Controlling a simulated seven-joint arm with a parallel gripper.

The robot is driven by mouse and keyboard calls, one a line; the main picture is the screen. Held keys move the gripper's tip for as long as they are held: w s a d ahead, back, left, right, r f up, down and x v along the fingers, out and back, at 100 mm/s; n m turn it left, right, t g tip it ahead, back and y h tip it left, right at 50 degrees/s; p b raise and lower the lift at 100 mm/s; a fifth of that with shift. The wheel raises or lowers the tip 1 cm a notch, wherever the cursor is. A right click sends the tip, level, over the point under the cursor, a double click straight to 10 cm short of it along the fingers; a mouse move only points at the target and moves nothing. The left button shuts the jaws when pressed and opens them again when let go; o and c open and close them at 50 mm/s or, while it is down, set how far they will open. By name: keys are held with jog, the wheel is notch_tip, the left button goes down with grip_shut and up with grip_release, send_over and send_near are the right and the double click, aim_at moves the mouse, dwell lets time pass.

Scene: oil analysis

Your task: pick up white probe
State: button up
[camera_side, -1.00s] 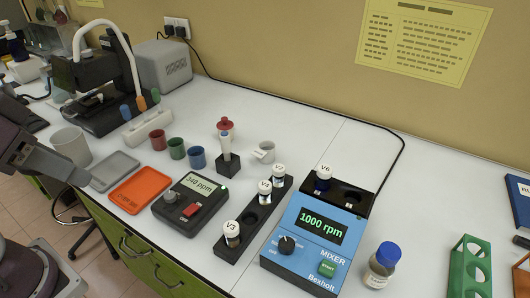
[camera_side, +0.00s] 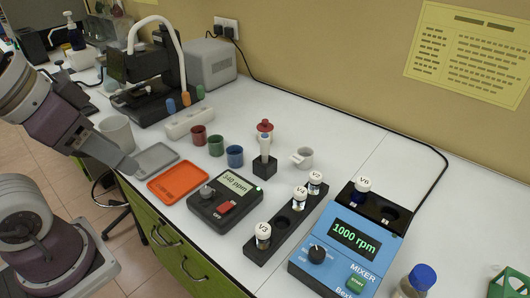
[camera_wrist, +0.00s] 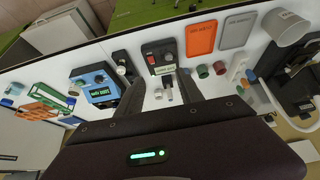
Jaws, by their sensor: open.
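The white probe (camera_side: 265,149) appears to be the slim white piece standing upright in a small black block (camera_side: 265,164), behind the black ppm meter (camera_side: 225,195). In the wrist view a small white piece (camera_wrist: 167,95), probably this probe, shows between the fingers. My gripper (camera_wrist: 161,80) is open and empty, its two dark fingers spread. In the side view the end of my gripper (camera_side: 127,166) is at the left, by the grey tray, well away from the probe.
A black vial rack (camera_side: 282,238) and the blue mixer (camera_side: 340,240) are at the right.

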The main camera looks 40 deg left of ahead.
jog(key=n+g, duration=0.6)
jog(key=n, duration=1.4)
send_over(265, 146)
jog(key=f, duration=1.2)
jog(key=shift+w+a, duration=0.25)
jog(key=shift+a, duration=0.05)
jog(key=f, duration=0.6)
jog(key=shift+w+a+f, duration=0.1)
jog(key=shift+w+f, duration=0.15)
jog(key=shift+f, duration=0.35)
grip_shut()
